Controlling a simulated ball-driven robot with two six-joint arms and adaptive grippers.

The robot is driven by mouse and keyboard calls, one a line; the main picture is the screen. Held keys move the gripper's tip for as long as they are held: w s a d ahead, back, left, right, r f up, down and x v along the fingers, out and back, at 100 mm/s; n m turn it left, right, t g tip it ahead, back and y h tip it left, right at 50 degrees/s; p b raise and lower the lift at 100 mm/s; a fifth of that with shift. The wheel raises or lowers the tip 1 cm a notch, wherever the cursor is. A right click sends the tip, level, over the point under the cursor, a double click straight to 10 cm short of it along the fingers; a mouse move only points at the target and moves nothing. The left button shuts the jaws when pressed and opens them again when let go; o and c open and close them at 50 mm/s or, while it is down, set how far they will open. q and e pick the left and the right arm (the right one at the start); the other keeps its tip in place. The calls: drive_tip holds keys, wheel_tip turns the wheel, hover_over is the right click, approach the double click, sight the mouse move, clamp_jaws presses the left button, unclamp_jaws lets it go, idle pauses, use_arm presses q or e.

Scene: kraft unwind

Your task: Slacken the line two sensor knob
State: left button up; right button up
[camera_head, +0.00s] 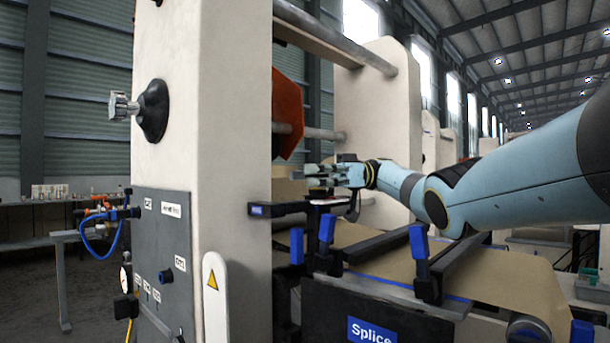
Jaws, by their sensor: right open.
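My right arm reaches in from the right, and my right gripper (316,175) is open with its fingers pointing left, just behind the edge of the cream pillar. A dark sensor bracket (290,208) with a blue label sticks out from the pillar below the gripper. A small pale and reddish part sits on the bracket just under the fingers. I cannot make out the line two sensor knob there, nor whether the fingers touch anything. My left gripper is out of view.
Blue-handled clamps (419,252) and a black bar rise over the brown paper web (500,285). An orange plate (287,115) is behind the pillar.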

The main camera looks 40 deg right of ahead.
drive_tip(key=shift+a+r, duration=0.1)
drive_tip(key=shift+r, duration=0.05)
drive_tip(key=shift+r, duration=0.3)
wheel_tip(320, 180, up, 9)
drive_tip(key=shift+r, duration=0.15)
